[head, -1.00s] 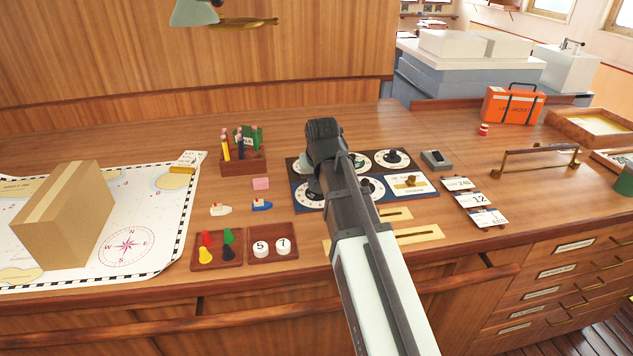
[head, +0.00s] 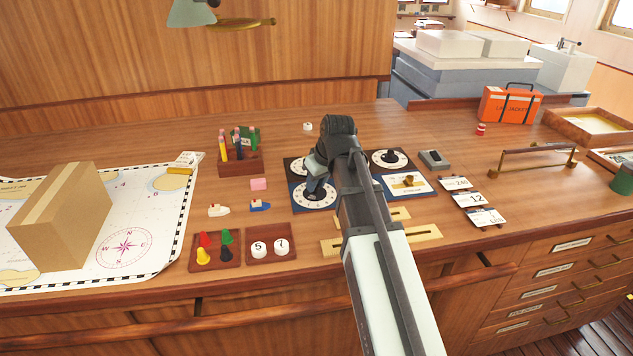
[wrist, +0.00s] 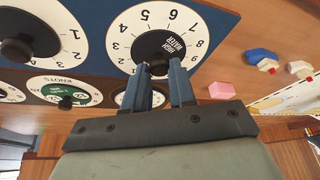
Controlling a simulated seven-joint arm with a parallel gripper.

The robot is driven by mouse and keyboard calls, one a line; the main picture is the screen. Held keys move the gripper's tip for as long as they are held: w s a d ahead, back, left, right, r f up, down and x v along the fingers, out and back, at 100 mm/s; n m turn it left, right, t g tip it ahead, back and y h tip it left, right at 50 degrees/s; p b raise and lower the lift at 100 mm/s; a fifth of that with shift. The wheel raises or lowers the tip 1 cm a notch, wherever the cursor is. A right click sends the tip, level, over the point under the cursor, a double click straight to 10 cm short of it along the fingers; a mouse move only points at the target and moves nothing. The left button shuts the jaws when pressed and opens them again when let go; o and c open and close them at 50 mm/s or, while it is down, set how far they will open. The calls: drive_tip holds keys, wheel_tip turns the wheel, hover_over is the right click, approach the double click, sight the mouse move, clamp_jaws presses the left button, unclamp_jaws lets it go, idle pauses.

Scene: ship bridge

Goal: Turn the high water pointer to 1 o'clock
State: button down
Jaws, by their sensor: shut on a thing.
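The high water dial (wrist: 196,58) is white with a black centre knob lettered HIGH WATER (wrist: 165,43). It appears upside down in the wrist view. My gripper (wrist: 158,72) is shut on the small pointer part at the knob's lower edge in that view, one blue finger on each side. The fingers hide the numbers there, so I cannot read where the pointer stands. In the head view the dial (head: 302,198) is at the front left of the dark dial board, with my gripper (head: 314,186) over its knob.
Other dials (head: 388,160) sit close beside it on the same board. A pink block (head: 258,184), toy boats (head: 218,210) and a pen holder (head: 240,168) stand to the left. Brass plates (head: 420,234) lie in front. A grey device (head: 434,159) is to the right.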

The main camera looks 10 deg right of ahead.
drive_tip(key=c, duration=0.9)
unclamp_jaws()
drive_tip(key=shift+r, duration=0.1)
drive_tip(key=v, duration=1.3)
drive_tip(key=shift+r, duration=0.3)
drive_tip(key=shift+s, duration=0.1)
